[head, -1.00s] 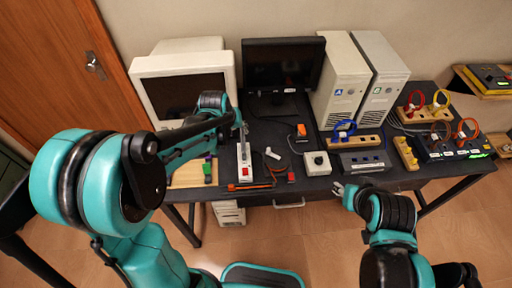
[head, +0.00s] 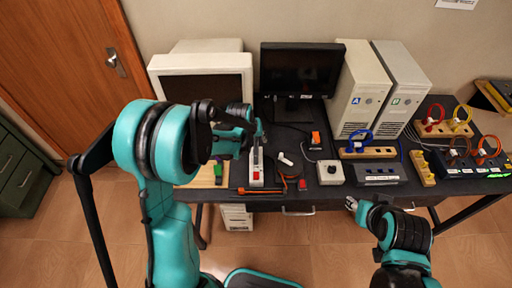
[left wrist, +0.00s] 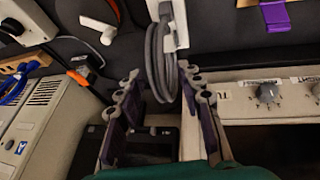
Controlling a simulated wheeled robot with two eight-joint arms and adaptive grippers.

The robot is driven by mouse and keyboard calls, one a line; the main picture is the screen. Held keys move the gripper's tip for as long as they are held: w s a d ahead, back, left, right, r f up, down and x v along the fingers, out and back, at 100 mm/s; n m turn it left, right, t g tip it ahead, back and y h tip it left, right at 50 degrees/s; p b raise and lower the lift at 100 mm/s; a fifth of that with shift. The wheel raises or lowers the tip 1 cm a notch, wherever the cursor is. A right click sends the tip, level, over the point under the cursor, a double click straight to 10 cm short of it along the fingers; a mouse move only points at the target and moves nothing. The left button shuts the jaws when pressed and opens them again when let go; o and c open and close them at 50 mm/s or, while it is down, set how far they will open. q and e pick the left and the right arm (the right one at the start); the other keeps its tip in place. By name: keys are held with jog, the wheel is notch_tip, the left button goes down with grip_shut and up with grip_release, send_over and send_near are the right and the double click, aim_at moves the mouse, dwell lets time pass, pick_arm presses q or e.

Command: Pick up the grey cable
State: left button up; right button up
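The grey cable (left wrist: 160,62) is a coiled bundle of several loops. In the left wrist view it lies at the top middle, over a white strip. The left gripper (left wrist: 158,78) has its two dark fingers spread, with the lower end of the loops between the fingertips. I see no finger pressing on it. In the head view my left gripper (head: 254,132) is over the table in front of the monitors, and the arm hides the cable there. My right gripper (head: 351,203) is small, low in front of the table edge, and its opening is unclear.
A white power strip (head: 257,168) with a red switch lies close to the left gripper. A CRT monitor (head: 202,78), a flat black monitor (head: 300,68) and two computer towers (head: 358,92) stand behind. A grey control box (head: 330,172) and cable racks crowd the right.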

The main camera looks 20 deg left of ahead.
pick_arm(q)
grip_shut()
